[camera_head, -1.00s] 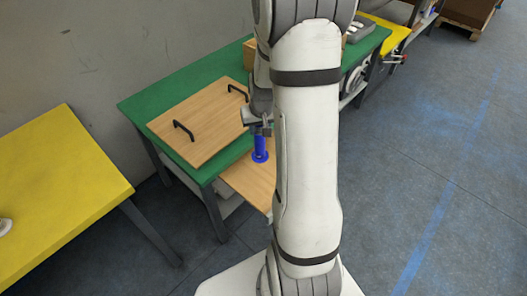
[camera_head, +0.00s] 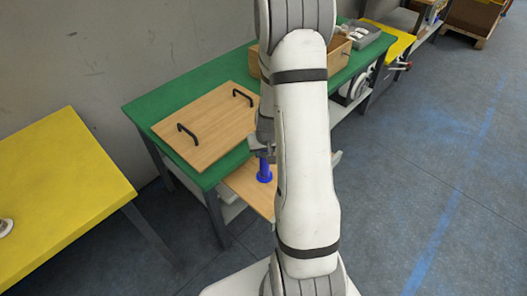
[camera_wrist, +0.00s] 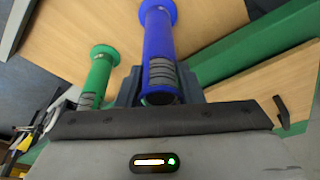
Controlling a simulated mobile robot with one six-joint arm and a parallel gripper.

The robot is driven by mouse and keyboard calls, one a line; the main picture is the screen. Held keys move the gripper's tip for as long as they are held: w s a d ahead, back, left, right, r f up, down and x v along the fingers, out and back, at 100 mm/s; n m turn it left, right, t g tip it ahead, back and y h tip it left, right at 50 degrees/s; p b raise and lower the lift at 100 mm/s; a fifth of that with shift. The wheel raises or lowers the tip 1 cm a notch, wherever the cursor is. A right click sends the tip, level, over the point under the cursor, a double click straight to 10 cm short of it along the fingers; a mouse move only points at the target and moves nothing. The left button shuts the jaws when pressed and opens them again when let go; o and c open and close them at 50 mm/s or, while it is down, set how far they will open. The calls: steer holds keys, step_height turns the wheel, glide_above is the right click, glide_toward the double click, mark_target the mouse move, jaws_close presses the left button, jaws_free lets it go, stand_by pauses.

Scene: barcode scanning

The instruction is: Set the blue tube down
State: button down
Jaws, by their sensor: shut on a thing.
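My gripper (camera_head: 263,153) is shut on the blue tube (camera_head: 264,173), which hangs upright below it with its flanged end down. The tube is over the wooden board (camera_head: 240,184) that juts out at the front of the green table. In the wrist view the fingers clasp the blue tube (camera_wrist: 159,40), and its flange shows against the wooden surface (camera_wrist: 75,18). I cannot tell whether the flange touches the wood. A green tube (camera_wrist: 98,72) with a similar flange is to the left of it in the wrist view. My arm hides the green tube in the head view.
A wooden panel with two black handles (camera_head: 205,125) lies on the green table (camera_head: 150,103). A wooden box (camera_head: 340,60) and a grey tray (camera_head: 362,35) stand further back. A yellow table (camera_head: 60,185) is at the left. Open floor lies to the right.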

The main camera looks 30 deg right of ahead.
steer(key=c, duration=1)
jaws_free()
steer(key=shift+f, duration=0.1)
steer(key=d+p+v, duration=0.1)
steer(key=p+v, duration=0.1)
steer(key=v, duration=1)
steer(key=s+a+r+n, duration=0.2)
steer(key=s+a+r, duration=1.2)
steer(key=s+r, duration=0.1)
steer(key=shift+s+a+r+n+y, duration=0.3)
steer(key=shift+s+n+y, duration=0.1)
steer(key=shift+s, duration=0.2)
steer(key=shift+d, duration=0.1)
